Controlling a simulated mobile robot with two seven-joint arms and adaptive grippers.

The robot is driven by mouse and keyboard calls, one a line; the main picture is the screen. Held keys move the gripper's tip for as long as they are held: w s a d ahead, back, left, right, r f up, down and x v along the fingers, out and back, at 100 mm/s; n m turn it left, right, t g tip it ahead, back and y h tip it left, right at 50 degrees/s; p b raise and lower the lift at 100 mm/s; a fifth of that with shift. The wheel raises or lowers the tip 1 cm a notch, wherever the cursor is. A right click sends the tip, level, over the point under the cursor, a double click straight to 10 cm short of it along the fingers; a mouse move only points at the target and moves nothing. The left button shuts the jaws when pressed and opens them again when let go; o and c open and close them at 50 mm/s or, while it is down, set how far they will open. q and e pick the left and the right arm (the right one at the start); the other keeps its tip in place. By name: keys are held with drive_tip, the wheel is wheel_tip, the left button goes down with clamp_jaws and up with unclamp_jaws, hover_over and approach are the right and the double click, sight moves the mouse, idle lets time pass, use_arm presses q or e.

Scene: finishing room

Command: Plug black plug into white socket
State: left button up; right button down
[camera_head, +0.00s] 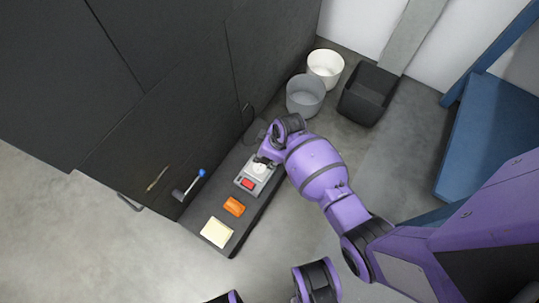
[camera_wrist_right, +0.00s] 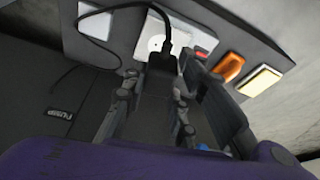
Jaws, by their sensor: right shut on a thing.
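The white socket (camera_head: 260,167) is a round white face on a grey plate, on the dark board beside the dark cabinet. It also shows in the right wrist view (camera_wrist_right: 154,42). My right gripper (camera_head: 268,158) is over the socket's upper edge in the head view. In the wrist view my right gripper (camera_wrist_right: 162,76) is shut on the black plug (camera_wrist_right: 163,61), whose black cord rises from it. The plug overlaps the lower right of the socket face; I cannot tell whether they touch. My left gripper is not in view.
A red switch (camera_head: 247,184) sits beside the socket. An orange block (camera_head: 234,206) and a pale yellow pad (camera_head: 216,232) lie along the board. A blue-ended tool (camera_head: 190,185) lies left of it. Bins (camera_head: 305,96) stand beyond; a blue bench (camera_head: 492,130) is at right.

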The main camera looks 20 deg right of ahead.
drive_tip(key=shift+w+a+f+b, duration=0.45)
drive_tip(key=shift+a+f, duration=0.1)
drive_tip(key=shift+f, duration=0.15)
drive_tip(key=shift+w+a+f+b, duration=0.4)
drive_tip(key=shift+a+f, duration=0.1)
drive_tip(key=shift+f, duration=0.2)
drive_tip(key=shift+f+b, duration=1.15)
drive_tip(key=shift+f, duration=1.05)
drive_tip(key=shift+w+f, duration=0.1)
drive_tip(key=shift+f, duration=0.05)
drive_tip(key=shift+f+b, duration=0.3)
drive_tip(key=shift+f, duration=0.3)
drive_tip(key=c, duration=2.2)
unclamp_jaws()
drive_tip(key=o, duration=0.9)
drive_tip(key=shift+c, duration=0.2)
